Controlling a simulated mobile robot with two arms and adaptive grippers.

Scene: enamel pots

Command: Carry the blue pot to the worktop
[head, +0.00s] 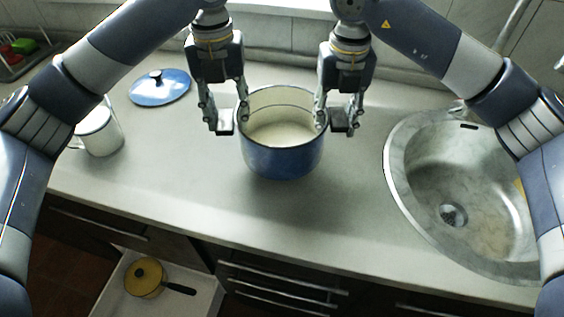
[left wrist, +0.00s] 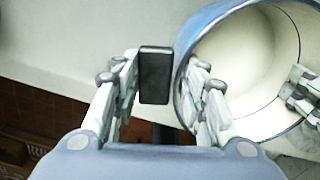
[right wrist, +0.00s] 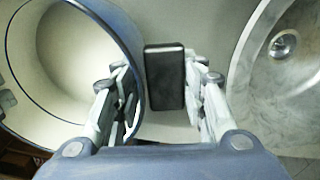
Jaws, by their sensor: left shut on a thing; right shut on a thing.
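The blue pot (head: 283,160) is upright over the pale worktop (head: 170,185), left of the sink. I cannot tell whether its base touches the surface. Its cream inside is open to view. My left gripper (head: 229,118) is shut on the pot's left side, one finger inside the rim. My right gripper (head: 336,117) is shut on the right side in the same way. The pot also shows in the left wrist view (left wrist: 255,60) and the right wrist view (right wrist: 75,55). A dark block lies between the fingers in each wrist view; the exact contact is partly hidden.
A blue lid (head: 160,87) lies at the back left, with a white mug (head: 98,130) nearer. A steel sink (head: 465,190) is on the right. Below the front edge, an open drawer (head: 205,290) holds a yellow pan (head: 145,278). The worktop before the pot is clear.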

